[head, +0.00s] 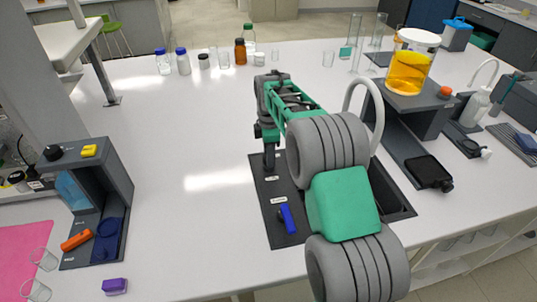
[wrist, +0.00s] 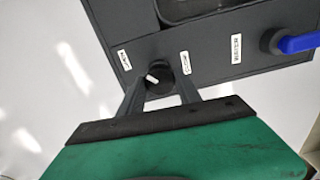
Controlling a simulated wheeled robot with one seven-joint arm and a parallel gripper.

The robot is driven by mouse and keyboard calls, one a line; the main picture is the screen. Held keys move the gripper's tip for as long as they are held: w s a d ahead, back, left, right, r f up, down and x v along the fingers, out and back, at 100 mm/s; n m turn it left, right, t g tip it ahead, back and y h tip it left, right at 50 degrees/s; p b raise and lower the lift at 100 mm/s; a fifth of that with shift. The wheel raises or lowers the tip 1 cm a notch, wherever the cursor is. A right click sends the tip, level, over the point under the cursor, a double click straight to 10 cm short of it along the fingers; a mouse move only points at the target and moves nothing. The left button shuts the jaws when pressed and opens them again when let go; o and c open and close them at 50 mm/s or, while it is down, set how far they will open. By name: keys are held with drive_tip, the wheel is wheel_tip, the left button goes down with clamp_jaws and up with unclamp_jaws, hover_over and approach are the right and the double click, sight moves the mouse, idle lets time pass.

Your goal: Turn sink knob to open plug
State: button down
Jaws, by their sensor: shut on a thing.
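The sink knob (wrist: 155,75) is a small round black knob with a white pointer mark, on the dark sink panel (wrist: 118,32). In the wrist view, the fingers of my gripper (wrist: 161,88) stand on either side of the knob and are shut on it. In the head view, my gripper (head: 268,160) points down at the far left part of the panel (head: 262,208), and the knob is hidden there. A blue lever (wrist: 296,43) sits further along the panel; it also shows in the head view (head: 287,218). White labels (wrist: 186,62) lie beside the controls.
My arm hides part of the sink basin (head: 397,205). A white curved faucet (head: 350,93) rises behind it. A dark stand with a beaker of yellow liquid (head: 409,68) is at right. Several bottles (head: 183,62) stand at the back.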

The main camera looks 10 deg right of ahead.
drive_tip(key=shift+r+n, duration=0.1)
drive_tip(key=shift+n, duration=0.3)
drive_tip(key=c, duration=0.8)
unclamp_jaws()
drive_tip(key=shift+c, duration=0.2)
wheel_tip(320, 180, up, 8)
drive_tip(key=shift+f+b, duration=0.15)
drive_tip(key=shift+b, duration=0.4)
